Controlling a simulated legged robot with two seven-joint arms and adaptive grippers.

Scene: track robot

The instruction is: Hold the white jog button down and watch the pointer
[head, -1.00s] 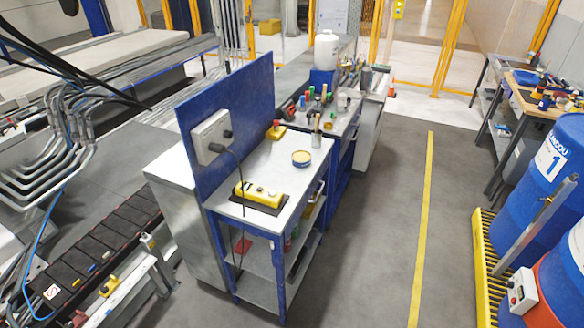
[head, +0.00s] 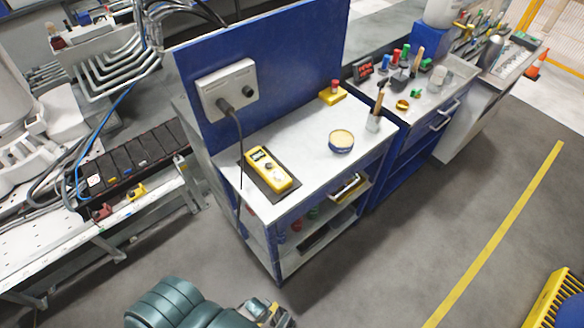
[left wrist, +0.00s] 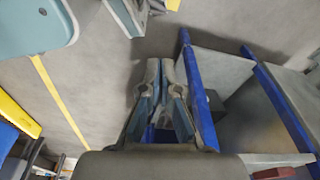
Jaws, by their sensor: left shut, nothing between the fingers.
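A yellow control pendant (head: 277,177) lies on a dark mat (head: 286,190) on the cart's grey top in the head view. It carries light and dark controls, too small to tell the white jog button or a pointer for sure. My left gripper (left wrist: 160,66) shows in the left wrist view with its fingers together and empty. It hangs over the floor beside the blue-framed cart, apart from the pendant. A teal arm part of mine shows at the bottom of the head view. My right gripper is not in view.
The cart's blue back panel (head: 285,62) bears a grey box (head: 227,89) with a hanging cable. A yellow-based red button (head: 333,93), a round tin (head: 341,140) and a brush cup (head: 374,121) stand on the top. Floor is free to the right, by the yellow line (head: 500,230).

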